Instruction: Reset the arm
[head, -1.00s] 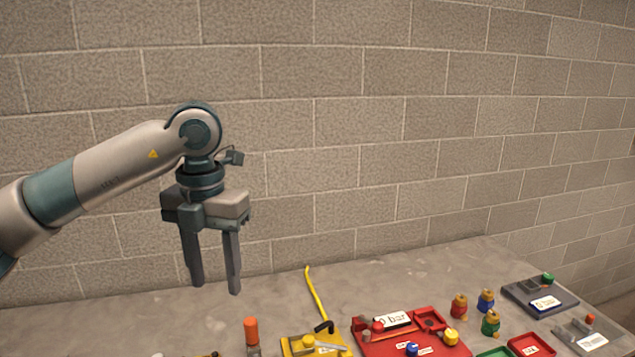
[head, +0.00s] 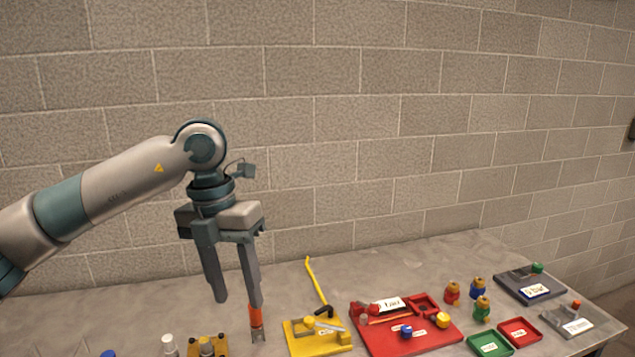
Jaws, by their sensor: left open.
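My left arm comes in from the left. My left gripper (head: 239,305) points downward with its two fingers apart and nothing between them. It hangs over the left part of the grey table (head: 60,320). One fingertip overlaps in the picture with an orange-topped tool (head: 257,320); I cannot tell whether they touch. My right gripper is not in view.
A yellow board (head: 318,343) with a yellow hose (head: 316,280) lies right of the gripper. Further right are a red board (head: 400,340), several small bottles (head: 452,292), a green tray (head: 489,344), a red tray (head: 520,332) and two grey plates (head: 529,285). A block wall stands behind.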

